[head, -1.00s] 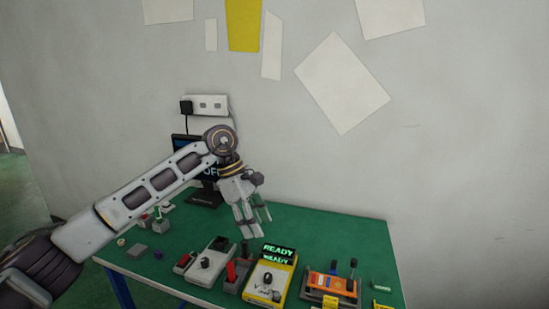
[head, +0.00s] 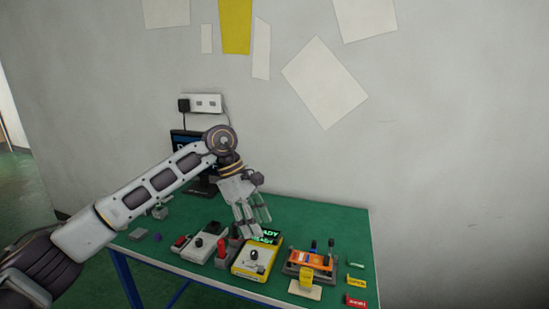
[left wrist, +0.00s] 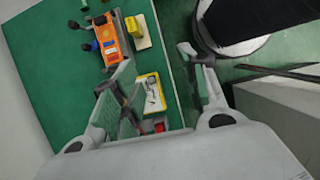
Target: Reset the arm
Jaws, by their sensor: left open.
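My left gripper (head: 254,224) is open and empty, above the green table just behind a yellow box fixture (head: 250,262) with a knob. Its fingers hide part of that box's lit green display, where "ADY" shows. In the left wrist view the open fingers (left wrist: 155,62) spread over the table edge, with the yellow box (left wrist: 151,92) between them. To its left are a grey box with a black knob (head: 198,248) and a red lever (head: 221,247). To its right is an orange fixture (head: 307,259) with dark levers. My right gripper is not in view.
A monitor (head: 180,141) stands at the back left, partly hidden by my left arm. A yellow block (head: 305,275) on a pale plate sits before the orange fixture. Small labelled tags (head: 356,282) lie at the table's right. The green table (head: 330,215) is clear at the back right.

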